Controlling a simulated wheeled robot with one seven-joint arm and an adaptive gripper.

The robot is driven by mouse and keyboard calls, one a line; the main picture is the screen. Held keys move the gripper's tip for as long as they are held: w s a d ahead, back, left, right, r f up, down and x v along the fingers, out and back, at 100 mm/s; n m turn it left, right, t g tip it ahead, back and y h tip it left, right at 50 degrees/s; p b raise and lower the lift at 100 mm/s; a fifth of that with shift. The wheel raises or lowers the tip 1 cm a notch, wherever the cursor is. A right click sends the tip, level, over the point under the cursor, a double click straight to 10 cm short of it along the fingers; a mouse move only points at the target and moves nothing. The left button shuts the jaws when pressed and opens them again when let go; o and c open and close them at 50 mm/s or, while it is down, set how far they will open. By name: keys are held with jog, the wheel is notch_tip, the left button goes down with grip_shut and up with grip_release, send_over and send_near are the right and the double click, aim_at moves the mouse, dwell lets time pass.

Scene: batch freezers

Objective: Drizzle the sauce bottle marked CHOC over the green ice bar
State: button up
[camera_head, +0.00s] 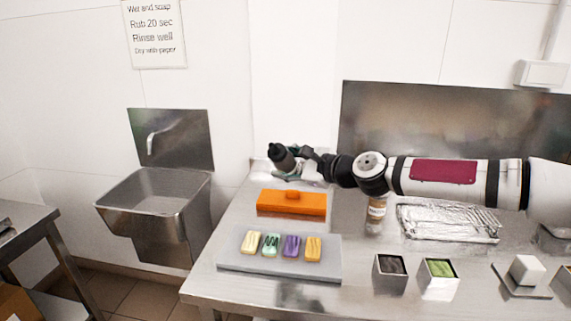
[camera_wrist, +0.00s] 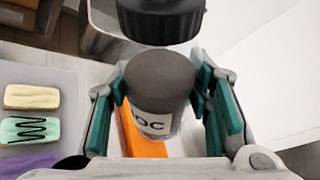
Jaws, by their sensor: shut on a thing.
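My gripper (camera_wrist: 160,105) is shut on the sauce bottle (camera_wrist: 158,75), a dark-topped bottle whose white label shows "OC" in the wrist view. In the head view the bottle (camera_head: 281,156) is tilted, held above the back left of the table, behind the orange box. The green ice bar (camera_head: 270,245) lies on the grey tray (camera_head: 232,264), in front of and below my gripper. A dark zigzag line runs over this green bar, also in the wrist view (camera_wrist: 15,136). The bottle's lower part is partly hidden by the fingers.
Cream, purple and yellow-orange bars (camera_head: 313,248) share the tray. An orange box (camera_head: 292,203) stands behind it. Another labelled bottle (camera_head: 376,211) stands below my arm. A wire rack (camera_head: 450,222) and two topping tins (camera_head: 438,272) lie right. A sink (camera_head: 160,195) is left.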

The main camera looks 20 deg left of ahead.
jog(key=m+p, duration=0.1)
jog(key=r+m+g, duration=0.1)
jog(key=m+p, duration=0.1)
jog(key=m, duration=0.1)
jog(key=shift+r+g+p, duration=0.25)
jog(key=shift+g+p, duration=0.05)
jog(key=shift+g, duration=0.1)
jog(key=shift+r+m+g, duration=0.3)
jog(key=shift+m+g, duration=0.4)
jog(key=shift+m, duration=0.5)
jog(key=shift+p, duration=0.3)
jog(key=s+d+p, duration=0.7)
jog(key=s+p, duration=0.5)
jog(key=s, duration=0.1)
jog(key=shift+s, duration=0.15)
jog(key=shift+d+f, duration=0.1)
jog(key=shift+d, duration=0.05)
